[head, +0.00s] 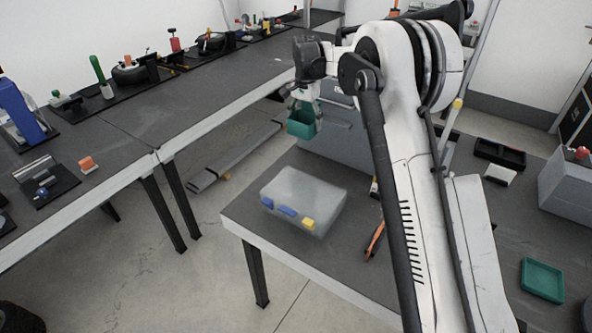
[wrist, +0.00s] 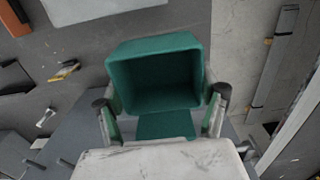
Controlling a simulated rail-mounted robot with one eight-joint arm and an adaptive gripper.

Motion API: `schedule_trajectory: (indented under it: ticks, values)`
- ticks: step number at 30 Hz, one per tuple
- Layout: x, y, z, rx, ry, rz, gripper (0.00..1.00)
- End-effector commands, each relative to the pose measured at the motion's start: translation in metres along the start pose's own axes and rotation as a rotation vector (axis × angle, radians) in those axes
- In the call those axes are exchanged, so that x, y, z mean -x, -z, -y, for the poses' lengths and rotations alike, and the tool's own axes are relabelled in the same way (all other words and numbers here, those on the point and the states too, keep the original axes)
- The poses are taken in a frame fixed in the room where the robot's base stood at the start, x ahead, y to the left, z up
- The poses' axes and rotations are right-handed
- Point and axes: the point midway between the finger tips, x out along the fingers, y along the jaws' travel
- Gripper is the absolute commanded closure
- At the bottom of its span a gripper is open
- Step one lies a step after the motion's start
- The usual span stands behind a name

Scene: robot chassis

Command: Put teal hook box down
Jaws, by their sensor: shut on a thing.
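The teal hook box (head: 301,124) hangs below my gripper (head: 303,97) in the head view, in the air near the back left of the right-hand table (head: 243,214). In the wrist view the teal hook box (wrist: 155,72) fills the middle, its open inside facing the camera. My gripper (wrist: 163,112) is shut on it there, with one finger at each side. How far the box is above the table is hard to tell.
A translucent case (head: 308,190) with blue and yellow latches lies on the right-hand table. A grey bin (head: 340,140) stands behind it. Orange-handled pliers (head: 375,240) lie near my arm. A teal tray (head: 542,280) and black tray (head: 499,153) lie to the right.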

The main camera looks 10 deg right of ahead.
Motion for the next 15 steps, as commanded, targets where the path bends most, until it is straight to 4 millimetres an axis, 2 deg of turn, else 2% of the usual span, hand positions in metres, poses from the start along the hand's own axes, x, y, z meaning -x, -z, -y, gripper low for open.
schedule_trajectory:
  ticks: [1,6,12,15]
  values:
    - [-0.022,0.006,0.010,0.001,0.000,0.001,0.55]
    - [-0.065,0.022,0.034,0.000,0.000,0.003,0.55]
    - [-0.097,0.032,0.050,-0.001,0.000,0.005,0.55]
    - [-0.106,0.035,0.055,-0.001,0.000,0.005,0.55]
